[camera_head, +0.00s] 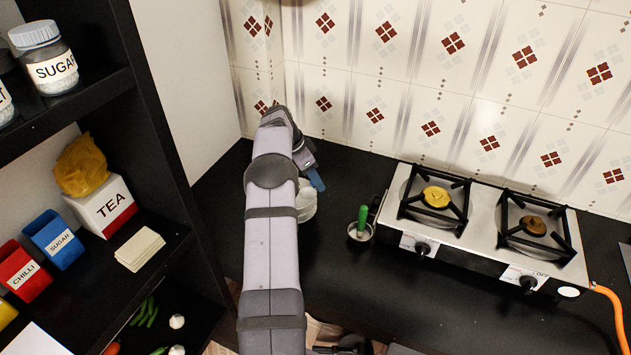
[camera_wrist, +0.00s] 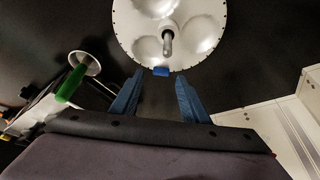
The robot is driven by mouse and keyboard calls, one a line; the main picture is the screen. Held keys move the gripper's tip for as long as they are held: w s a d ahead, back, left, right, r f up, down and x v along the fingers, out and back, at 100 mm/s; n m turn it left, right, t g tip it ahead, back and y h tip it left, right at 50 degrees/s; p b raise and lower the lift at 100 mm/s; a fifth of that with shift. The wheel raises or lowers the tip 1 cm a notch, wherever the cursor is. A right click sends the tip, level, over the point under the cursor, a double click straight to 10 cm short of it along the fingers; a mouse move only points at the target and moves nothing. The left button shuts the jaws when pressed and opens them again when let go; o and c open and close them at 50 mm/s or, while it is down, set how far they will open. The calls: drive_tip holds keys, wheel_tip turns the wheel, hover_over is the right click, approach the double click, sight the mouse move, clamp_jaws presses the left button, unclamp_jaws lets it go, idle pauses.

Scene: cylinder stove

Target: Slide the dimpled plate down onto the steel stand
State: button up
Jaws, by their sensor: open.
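The dimpled plate (camera_wrist: 128,22) is a round pale metal disc with large hollows, at the top of the wrist view and cut off by the frame. A steel rod (camera_wrist: 168,42), seemingly the stand's post, rises through its middle. I cannot tell how low the plate sits or see the stand's base. A blue tab (camera_wrist: 161,71) sits on its near rim. My gripper (camera_wrist: 160,77) is open, its two blue fingers apart on either side of the tab, with nothing clearly held. In the head view, my arm hides most of the plate and stand (camera_head: 307,203); one blue finger shows above them.
A small metal cup (camera_head: 360,233) with a green-handled tool (camera_head: 363,215) stands to the right. The two-burner stove (camera_head: 480,222) is beyond it. A dark shelf (camera_head: 165,150) with jars and boxes is on the left. The black counter (camera_head: 335,285) is clear in front of the cup.

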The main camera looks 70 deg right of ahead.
drive_tip(key=shift+b+v, duration=0.8)
drive_tip(key=shift+v, duration=2.1)
